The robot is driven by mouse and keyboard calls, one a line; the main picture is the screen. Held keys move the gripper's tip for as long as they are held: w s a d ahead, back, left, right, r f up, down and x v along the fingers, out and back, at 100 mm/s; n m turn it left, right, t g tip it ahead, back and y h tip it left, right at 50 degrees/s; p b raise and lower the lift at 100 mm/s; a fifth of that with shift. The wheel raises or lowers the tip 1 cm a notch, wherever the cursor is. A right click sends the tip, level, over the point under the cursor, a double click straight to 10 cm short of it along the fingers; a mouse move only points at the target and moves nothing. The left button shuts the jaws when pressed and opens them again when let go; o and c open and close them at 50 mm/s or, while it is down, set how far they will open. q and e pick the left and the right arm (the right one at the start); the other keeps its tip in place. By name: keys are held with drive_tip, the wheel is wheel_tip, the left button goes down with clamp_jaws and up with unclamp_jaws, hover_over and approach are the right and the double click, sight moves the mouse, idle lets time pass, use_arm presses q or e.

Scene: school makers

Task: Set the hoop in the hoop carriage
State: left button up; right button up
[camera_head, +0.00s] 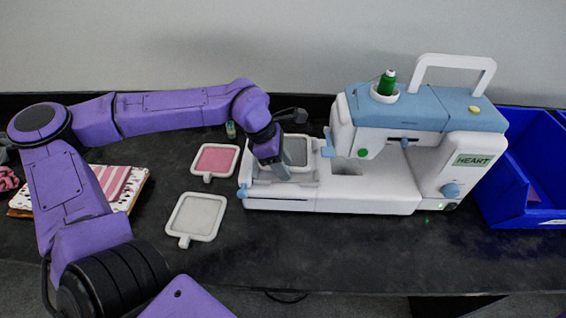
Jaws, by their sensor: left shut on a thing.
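A hoop with a pale frame and grey fabric (297,150) is at the left end of the white and blue sewing machine (385,185), over the hoop carriage (248,180). My left gripper (279,172) points down at this hoop's near left side and is shut on it. The gripper hides part of the hoop and carriage, so I cannot tell whether the hoop is seated or just above. My right gripper is out of view.
A pink hoop (215,160) and a light grey hoop (196,216) lie on the dark table left of the machine. Folded striped cloth (118,185) lies at far left. A blue bin (520,175) stands at right. The front table strip is clear.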

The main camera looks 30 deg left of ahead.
use_arm(q)
drive_tip(key=shift+f, duration=0.25)
drive_tip(key=o, duration=1.2)
drive_tip(key=shift+w, duration=0.1)
drive_tip(key=shift+c, duration=0.2)
drive_tip(key=shift+r, duration=0.25)
drive_tip(key=v, duration=1.2)
drive_tip(key=shift+r, duration=0.1)
